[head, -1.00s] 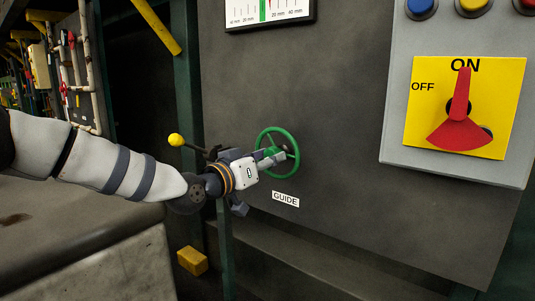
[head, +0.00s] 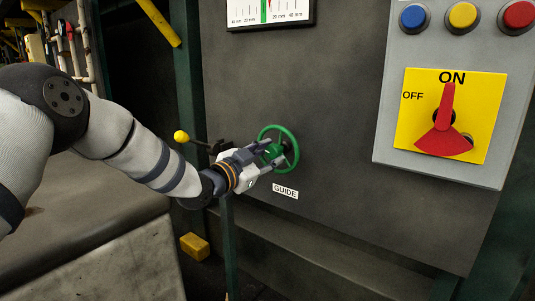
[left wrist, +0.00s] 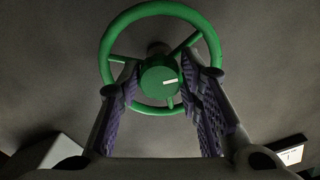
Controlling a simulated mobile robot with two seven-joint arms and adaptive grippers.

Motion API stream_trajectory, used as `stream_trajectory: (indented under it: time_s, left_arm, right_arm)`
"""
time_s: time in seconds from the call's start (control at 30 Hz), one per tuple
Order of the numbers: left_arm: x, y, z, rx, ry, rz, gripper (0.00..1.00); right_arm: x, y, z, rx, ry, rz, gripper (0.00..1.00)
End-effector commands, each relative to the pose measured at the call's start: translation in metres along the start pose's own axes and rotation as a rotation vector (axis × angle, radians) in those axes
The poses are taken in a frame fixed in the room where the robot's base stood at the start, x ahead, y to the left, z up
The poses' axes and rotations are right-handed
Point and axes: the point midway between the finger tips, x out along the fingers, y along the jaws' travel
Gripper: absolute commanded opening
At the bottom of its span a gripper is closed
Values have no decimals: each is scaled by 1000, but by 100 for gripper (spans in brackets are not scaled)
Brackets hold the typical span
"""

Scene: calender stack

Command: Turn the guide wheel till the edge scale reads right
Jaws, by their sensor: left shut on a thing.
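The green guide wheel (head: 294,140) sits on the dark panel above the label GUIDE (head: 285,191). My left gripper (head: 271,154) is shut on the wheel's hub. In the left wrist view the round green hub (left wrist: 158,78), with a white mark, lies between the two purple-padded fingers, inside the rim. The edge scale (head: 285,14) is at the top of the head view, cut off by the frame. It has a green band near its middle and a thin red mark by it; the exact reading is too small to tell. My right gripper is not in view.
A grey control box (head: 387,139) on the right carries blue, yellow and red buttons and a red switch (head: 442,128) pointing at ON. A yellow-knobbed lever (head: 181,137) sticks out just left of my gripper. A yellow block (head: 194,246) lies below.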

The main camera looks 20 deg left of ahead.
Motion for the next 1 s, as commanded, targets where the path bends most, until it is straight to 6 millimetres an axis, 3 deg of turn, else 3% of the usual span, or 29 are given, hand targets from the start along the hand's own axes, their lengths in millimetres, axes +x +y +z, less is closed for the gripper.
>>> stream_trajectory:
  time_s: [0.67, 0.7, 0.77, 1.0]
  left_arm:
    - [0, -1, -1, 58, 3, -2, 5]
    - [0, -1, -1, 58, 3, -2, 37]
    - [0, -1, -1, 58, 3, -2, 51]
    - [0, -1, 0, 58, 1, -1, 53]
  right_arm:
    - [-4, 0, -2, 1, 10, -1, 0]
    - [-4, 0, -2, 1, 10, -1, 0]
    - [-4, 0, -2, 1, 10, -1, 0]
    - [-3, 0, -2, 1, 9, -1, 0]
